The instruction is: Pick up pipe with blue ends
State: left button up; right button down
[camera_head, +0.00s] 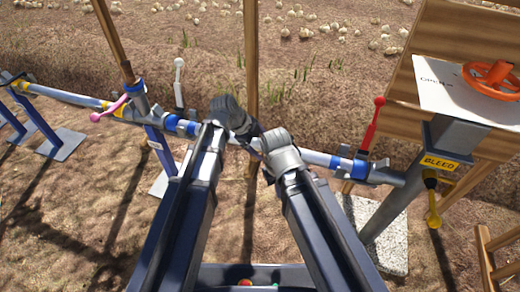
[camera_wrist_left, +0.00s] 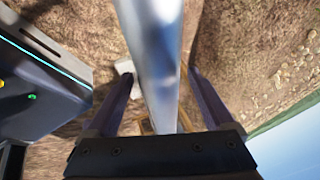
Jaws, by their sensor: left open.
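The silver pipe (camera_head: 313,157) with blue ends lies slanted across the middle of the head view, with one blue end (camera_head: 188,127) at left and the other (camera_head: 350,166) at right. My two arms cover part of its middle. In the left wrist view a silver pipe (camera_wrist_left: 158,60) runs lengthwise between the two dark fingers of my left gripper (camera_wrist_left: 161,78). These fingers are open, with a gap visible on both sides of the pipe. The pipe's ends are out of that view. My right gripper cannot be made out behind the arms.
A red-handled valve (camera_head: 372,128) stands at the right end, a white-handled one (camera_head: 179,82) at left, and a pink handle (camera_head: 108,109) further left. Wooden posts (camera_head: 251,60) rise behind. A yellow "BLEED" label (camera_head: 439,163) and orange wheel (camera_head: 491,78) are at right.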

pick_arm(q)
grip_shut()
dwell(0.8)
